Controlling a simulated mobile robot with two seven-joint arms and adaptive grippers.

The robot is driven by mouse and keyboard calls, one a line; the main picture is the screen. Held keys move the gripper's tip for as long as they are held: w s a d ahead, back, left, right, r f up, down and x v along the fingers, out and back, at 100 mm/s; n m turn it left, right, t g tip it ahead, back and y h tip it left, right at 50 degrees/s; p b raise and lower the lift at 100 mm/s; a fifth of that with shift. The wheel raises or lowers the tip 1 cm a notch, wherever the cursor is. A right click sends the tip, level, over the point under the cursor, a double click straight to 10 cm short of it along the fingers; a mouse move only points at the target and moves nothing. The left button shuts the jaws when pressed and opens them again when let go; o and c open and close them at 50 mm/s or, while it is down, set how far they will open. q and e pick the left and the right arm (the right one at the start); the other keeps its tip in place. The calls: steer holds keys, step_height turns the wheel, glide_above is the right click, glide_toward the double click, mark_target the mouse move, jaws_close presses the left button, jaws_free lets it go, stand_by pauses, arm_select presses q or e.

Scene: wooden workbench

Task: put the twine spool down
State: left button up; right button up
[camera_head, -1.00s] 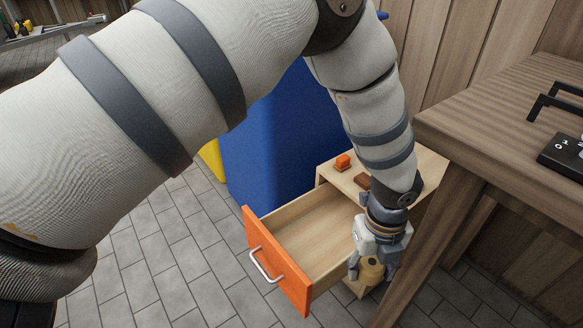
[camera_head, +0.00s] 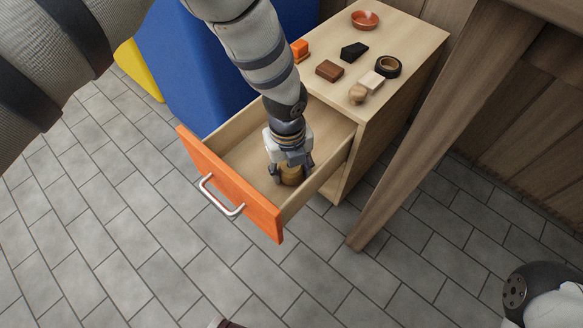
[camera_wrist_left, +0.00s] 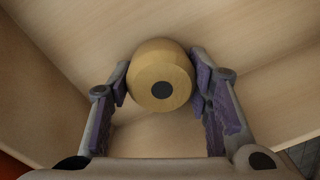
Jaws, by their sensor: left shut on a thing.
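The twine spool (camera_head: 291,176) is a tan, rounded roll with a dark hole in its end. My left gripper (camera_head: 290,172) points down inside the open drawer (camera_head: 235,140) and is shut on the spool. In the left wrist view the spool (camera_wrist_left: 161,76) sits between the two purple-padded fingers of the gripper (camera_wrist_left: 160,88), with the pale drawer floor behind it. I cannot tell whether the spool touches the drawer floor. My right gripper is not in view.
The drawer has an orange front (camera_head: 230,185) with a metal handle (camera_head: 220,196). On the cabinet top (camera_head: 400,35) lie a red dish (camera_head: 365,20), a black wedge (camera_head: 354,52), a tape roll (camera_head: 388,67) and several small blocks. A table leg (camera_head: 420,130) stands at right.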

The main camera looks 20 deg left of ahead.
arm_select(q)
steer(key=shift+f, duration=0.1)
steer(key=shift+f, duration=0.15)
steer(key=o, duration=1.3)
steer(key=r+p, duration=0.2)
steer(key=r, duration=0.4)
steer(key=r+p, duration=0.2)
steer(key=r, duration=0.4)
steer(key=shift+s+a+r, duration=0.15)
steer(key=shift+a, duration=0.05)
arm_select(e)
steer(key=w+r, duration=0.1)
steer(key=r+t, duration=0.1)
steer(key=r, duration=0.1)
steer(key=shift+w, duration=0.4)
arm_select(q)
steer(key=shift+p, duration=0.3)
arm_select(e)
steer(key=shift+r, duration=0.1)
